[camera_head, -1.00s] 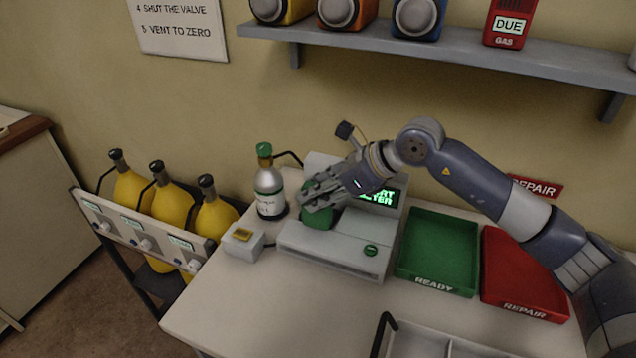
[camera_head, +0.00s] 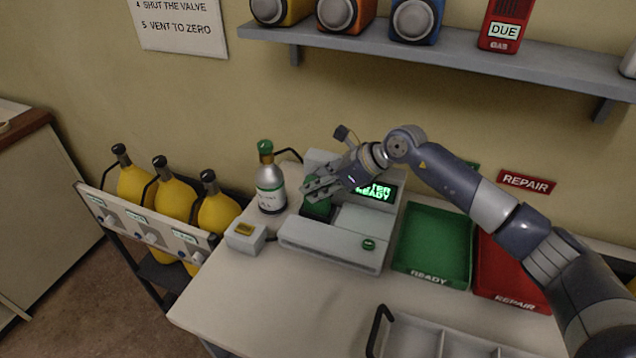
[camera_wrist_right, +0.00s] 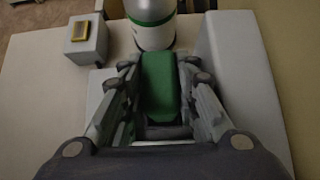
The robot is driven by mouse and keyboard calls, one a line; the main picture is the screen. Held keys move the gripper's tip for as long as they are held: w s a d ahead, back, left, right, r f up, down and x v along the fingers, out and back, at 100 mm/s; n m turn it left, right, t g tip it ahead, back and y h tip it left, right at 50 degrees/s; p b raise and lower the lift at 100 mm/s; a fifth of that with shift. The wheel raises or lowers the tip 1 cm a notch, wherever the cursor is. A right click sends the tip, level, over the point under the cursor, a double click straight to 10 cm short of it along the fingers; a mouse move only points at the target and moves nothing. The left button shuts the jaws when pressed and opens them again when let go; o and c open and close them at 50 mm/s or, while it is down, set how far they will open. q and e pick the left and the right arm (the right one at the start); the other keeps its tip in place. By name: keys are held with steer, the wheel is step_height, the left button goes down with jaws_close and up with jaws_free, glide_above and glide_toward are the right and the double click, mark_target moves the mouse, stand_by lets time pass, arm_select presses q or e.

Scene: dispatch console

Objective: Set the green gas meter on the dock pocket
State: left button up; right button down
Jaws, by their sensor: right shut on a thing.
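The green gas meter (camera_wrist_right: 160,85) is between the fingers of my right gripper (camera_wrist_right: 160,95) in the right wrist view. In the head view the meter (camera_head: 317,208) shows below the fingers of my right gripper (camera_head: 322,190), at the left part of the grey dock (camera_head: 335,243). It sits at or just over the dock pocket; the fingers and the meter hide the pocket, so I cannot tell whether it rests on the bottom. The dock screen (camera_head: 376,191) shows green text, partly covered by my gripper. My left gripper is not in view.
A silver gas bottle (camera_head: 270,188) with a green cap stands left of the dock, by a small grey box (camera_head: 245,237). A green READY tray (camera_head: 436,243) and red REPAIR tray (camera_head: 510,270) lie to the right. A divided tray (camera_head: 410,335) is in front.

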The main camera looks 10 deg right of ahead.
steer(key=shift+f, duration=0.15)
steer(key=c, duration=1.5)
jaws_free()
steer(key=shift+c, duration=0.2)
steer(key=shift+d+r, duration=0.15)
steer(key=shift+r, duration=0.15)
steer(key=b+v, duration=0.3)
steer(key=v, duration=0.8)
steer(key=shift+s+d+r, duration=0.15)
steer(key=shift+s+r, duration=0.1)
steer(key=shift+s, duration=0.05)
